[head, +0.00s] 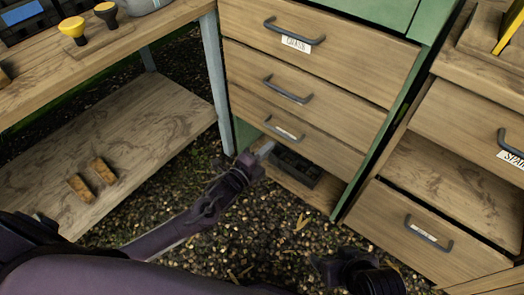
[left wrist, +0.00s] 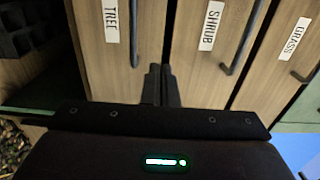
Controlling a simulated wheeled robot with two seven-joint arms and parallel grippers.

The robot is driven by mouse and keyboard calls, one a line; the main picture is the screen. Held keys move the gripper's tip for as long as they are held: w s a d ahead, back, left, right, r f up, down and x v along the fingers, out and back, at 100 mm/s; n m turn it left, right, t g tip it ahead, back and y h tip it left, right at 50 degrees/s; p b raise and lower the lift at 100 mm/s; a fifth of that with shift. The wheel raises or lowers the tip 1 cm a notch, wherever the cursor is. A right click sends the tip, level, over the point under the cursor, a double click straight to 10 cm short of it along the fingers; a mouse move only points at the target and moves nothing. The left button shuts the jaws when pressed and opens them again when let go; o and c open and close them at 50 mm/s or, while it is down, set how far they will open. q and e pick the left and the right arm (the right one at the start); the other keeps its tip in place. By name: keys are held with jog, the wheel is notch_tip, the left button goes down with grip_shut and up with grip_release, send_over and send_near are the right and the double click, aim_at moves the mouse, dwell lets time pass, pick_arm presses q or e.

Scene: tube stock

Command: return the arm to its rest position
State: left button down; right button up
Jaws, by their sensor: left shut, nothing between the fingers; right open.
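My left gripper (head: 264,150) is in front of the green cabinet's lower part, below and left of the TREE drawer handle (head: 284,128). In the left wrist view its dark fingers (left wrist: 161,86) are together with nothing between them. They overlap the line between the TREE drawer (left wrist: 122,45) and the SHRUB drawer (left wrist: 190,45); I cannot tell whether they touch the fronts. My right gripper (head: 330,268) is low at the bottom of the head view, over the gravel, dark and partly cut off; it is open.
The GRASS drawer (head: 350,62) is at the top of the cabinet. A black celled tray (head: 296,168) lies in the open space below the drawers. A wooden bench with a lower shelf (head: 130,130) stands at left, another drawer unit (head: 410,215) at right. Gravel (head: 270,220) lies between them.

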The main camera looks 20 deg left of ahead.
pick_arm(q)
jog(key=shift+v, duration=0.95)
pick_arm(e)
jog(key=shift+d, duration=0.25)
